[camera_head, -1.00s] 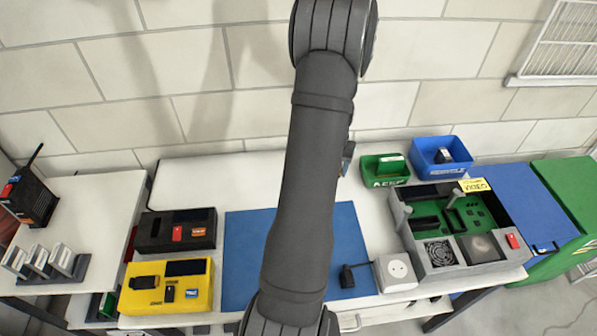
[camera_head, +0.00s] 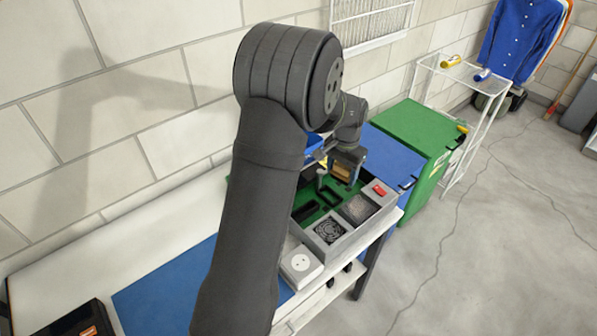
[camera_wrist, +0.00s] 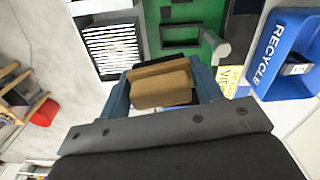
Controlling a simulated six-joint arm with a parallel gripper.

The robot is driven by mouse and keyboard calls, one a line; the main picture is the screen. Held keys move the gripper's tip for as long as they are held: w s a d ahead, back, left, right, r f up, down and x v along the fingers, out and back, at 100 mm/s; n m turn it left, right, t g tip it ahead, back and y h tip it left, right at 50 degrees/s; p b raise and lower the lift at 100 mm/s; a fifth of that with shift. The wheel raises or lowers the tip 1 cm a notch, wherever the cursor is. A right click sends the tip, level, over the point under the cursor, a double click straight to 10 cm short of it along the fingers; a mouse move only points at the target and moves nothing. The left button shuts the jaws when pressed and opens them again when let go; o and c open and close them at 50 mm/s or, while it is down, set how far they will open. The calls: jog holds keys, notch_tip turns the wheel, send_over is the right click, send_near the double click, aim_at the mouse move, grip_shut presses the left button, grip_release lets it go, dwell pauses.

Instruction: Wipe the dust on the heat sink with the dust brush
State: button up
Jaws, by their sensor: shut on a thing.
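My gripper (camera_head: 346,166) is shut on the dust brush, whose brown block (camera_wrist: 162,88) sits between the two blue-grey fingers in the wrist view. The brush (camera_head: 342,173) is small in the head view, above the back part of the open grey case. The heat sink (camera_head: 359,208) is a speckled grey square in the case, right of the fan, in front of the brush. In the wrist view the heat sink (camera_wrist: 113,46) shows pale fins, up and left of the brush. The brush appears apart from it. The bristle contact is hidden.
The grey case (camera_head: 345,240) has a fan (camera_head: 331,230), a green board (camera_head: 305,197), an upright grey post and a red switch (camera_head: 379,190). A blue recycle bin (camera_wrist: 285,55) stands right of the gripper in the wrist view. A white socket box (camera_head: 300,266) sits before the case.

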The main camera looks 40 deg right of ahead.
jog(key=r+m, duration=0.1)
jog(key=m, duration=0.1)
send_over(367, 204)
jog(key=w, duration=0.1)
jog(key=shift+w+d+f, duration=0.1)
jog(key=shift+f, duration=3.8)
jog(key=shift+a+r, duration=0.15)
jog(key=shift+a, duration=0.8)
jog(key=shift+c, duration=0.4)
jog(key=shift+a, duration=2.6)
jog(key=shift+d, duration=3.45)
jog(key=shift+s+d, duration=0.15)
jog(key=shift+s, duration=0.15)
jog(key=shift+s+a, duration=0.2)
jog(key=shift+s, duration=0.05)
jog(key=shift+a, duration=3.05)
jog(key=shift+d, duration=3.15)
notch_tip(367, 204, up, 2)
jog(key=shift+w+d+r, duration=0.1)
jog(key=shift+r, duration=2.9)
